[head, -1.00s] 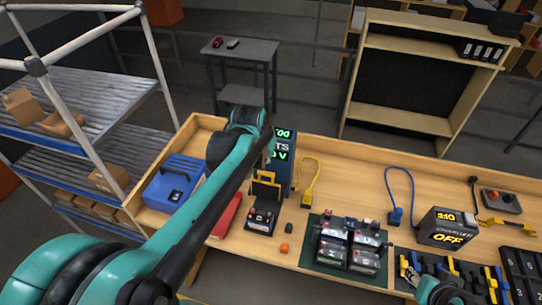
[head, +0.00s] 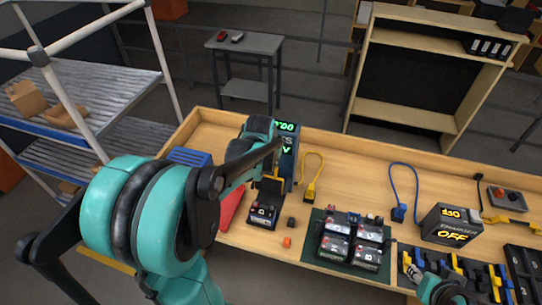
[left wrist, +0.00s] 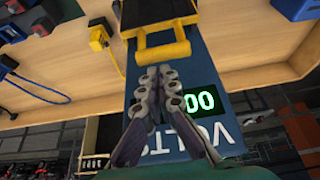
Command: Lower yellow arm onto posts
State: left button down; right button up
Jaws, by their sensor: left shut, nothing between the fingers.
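The yellow arm (head: 270,190) stands up behind a dark battery (head: 263,214) at the foot of the blue volts tester (head: 287,160). In the left wrist view the yellow arm (left wrist: 161,50) shows as a yellow bar between side pieces. My left gripper (left wrist: 158,75) is shut and empty, its tips just short of that bar and over the tester's face. Whether they touch the bar I cannot tell. In the head view my left gripper (head: 278,148) is in front of the tester, partly hidden by my arm. The battery's posts are too small to make out. My right gripper (head: 410,268) is at the lower right; its fingers are unclear.
A yellow plug on a cord (head: 311,190) lies right of the tester. A green mat (head: 312,246) holds several batteries. A charger reading OFF (head: 452,226) stands farther right. A red object (head: 231,207) and a blue box (head: 188,156) are to the left.

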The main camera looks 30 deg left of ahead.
pick_arm(q)
jog(key=shift+w+f, duration=0.2)
jog(key=shift+f, duration=0.25)
jog(key=shift+s, duration=0.1)
